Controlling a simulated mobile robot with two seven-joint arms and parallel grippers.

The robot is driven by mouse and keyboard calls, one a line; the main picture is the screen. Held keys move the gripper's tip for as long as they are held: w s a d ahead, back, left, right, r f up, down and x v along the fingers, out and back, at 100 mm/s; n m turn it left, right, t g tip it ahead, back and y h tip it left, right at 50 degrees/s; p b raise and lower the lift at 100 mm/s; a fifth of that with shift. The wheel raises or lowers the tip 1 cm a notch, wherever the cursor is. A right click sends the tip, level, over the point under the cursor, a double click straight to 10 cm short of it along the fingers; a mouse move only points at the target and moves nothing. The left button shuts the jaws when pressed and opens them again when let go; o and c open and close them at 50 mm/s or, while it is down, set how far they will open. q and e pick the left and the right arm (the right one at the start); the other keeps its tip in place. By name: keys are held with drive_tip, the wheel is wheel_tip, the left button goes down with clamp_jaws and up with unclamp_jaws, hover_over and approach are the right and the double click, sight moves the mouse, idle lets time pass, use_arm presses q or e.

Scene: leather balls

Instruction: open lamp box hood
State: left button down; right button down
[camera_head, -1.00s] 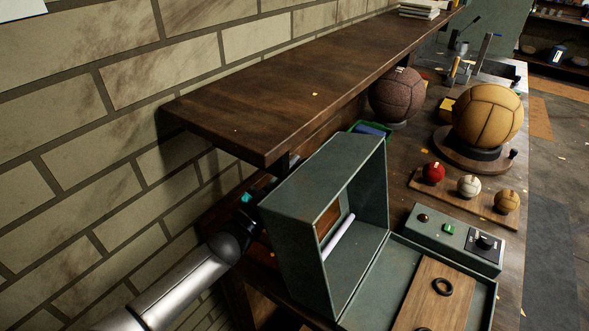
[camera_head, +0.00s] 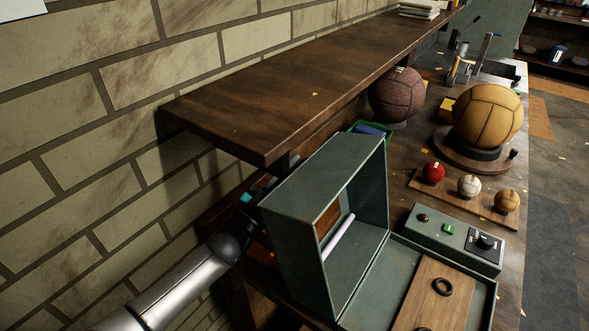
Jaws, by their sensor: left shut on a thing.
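The lamp box is grey-green and stands on the bench at lower centre. Its hood (camera_head: 288,252) is raised, standing upright on its side edge, with its open inside facing right and a pale tube lamp (camera_head: 338,237) within. The box base (camera_head: 375,290) lies open to the right, with a wooden panel (camera_head: 425,300) holding a black ring. My left gripper (camera_head: 268,188) is behind the hood's upper left edge, shut on the hood; its fingertips are mostly hidden. My right gripper is not in view.
A wooden shelf (camera_head: 300,95) overhangs above the arm along the brick wall (camera_head: 90,120). A control panel (camera_head: 455,238), small balls on a board (camera_head: 420,184), a large tan ball (camera_head: 487,115) and a dark brown ball (camera_head: 397,95) stand on the bench.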

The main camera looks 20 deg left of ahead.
sight(315, 166)
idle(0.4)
use_arm(q)
drive_tip(key=shift+s+d+r+m+p, duration=0.1)
drive_tip(key=shift+d+r+m+p, duration=0.2)
drive_tip(key=shift+r+p, duration=0.15)
drive_tip(key=d+r+m+p, duration=0.1)
drive_tip(key=s+d+r+m+g+h+p, duration=0.1)
drive_tip(key=p, duration=0.1)
drive_tip(key=d+r+m+p, duration=0.1)
drive_tip(key=d, duration=0.1)
drive_tip(key=shift+s+r, duration=0.25)
drive_tip(key=shift+r, duration=0.05)
drive_tip(key=shift+s+d+r+m+p, duration=0.1)
drive_tip(key=shift+d+m+p, duration=0.2)
drive_tip(key=c, duration=1.1)
unclamp_jaws()
